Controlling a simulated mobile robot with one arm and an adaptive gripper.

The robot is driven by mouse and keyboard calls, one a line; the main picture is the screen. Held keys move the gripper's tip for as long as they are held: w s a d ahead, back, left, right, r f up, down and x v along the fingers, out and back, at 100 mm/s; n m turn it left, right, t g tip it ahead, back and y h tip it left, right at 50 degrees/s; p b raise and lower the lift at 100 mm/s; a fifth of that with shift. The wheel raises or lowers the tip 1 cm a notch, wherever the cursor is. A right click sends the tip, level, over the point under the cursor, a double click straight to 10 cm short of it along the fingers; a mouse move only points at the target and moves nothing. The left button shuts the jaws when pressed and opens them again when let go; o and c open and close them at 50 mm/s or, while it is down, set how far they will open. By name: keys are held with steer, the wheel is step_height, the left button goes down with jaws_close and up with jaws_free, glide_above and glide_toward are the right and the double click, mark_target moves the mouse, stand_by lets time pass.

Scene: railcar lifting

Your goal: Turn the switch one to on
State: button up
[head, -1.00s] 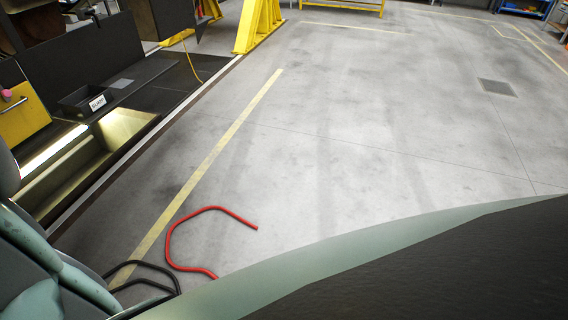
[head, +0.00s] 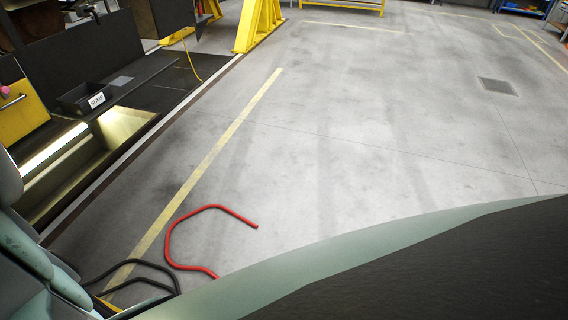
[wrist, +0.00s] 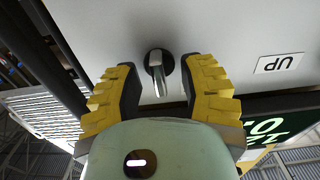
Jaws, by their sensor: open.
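In the wrist view, a switch with a metal lever (wrist: 157,78) on a dark round base sits on a light grey panel (wrist: 235,45). My gripper (wrist: 163,80) is open, with one yellow-and-black finger on each side of the lever. The lever stands between the fingers, with a visible gap on both sides. The view is upside down, and a white label reading "UP" (wrist: 283,64) is to the right of the switch. I cannot tell the switch's number. The head view shows neither the switch nor the gripper.
A dark green sign (wrist: 275,130) with pale markings is at the lower right of the wrist view. A lit floor pit (head: 75,150) and a black bin (head: 88,98) are at left. Open floor lies right.

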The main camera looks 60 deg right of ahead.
steer(key=shift+w, duration=0.3)
steer(key=shift+o, duration=0.3)
jaws_close()
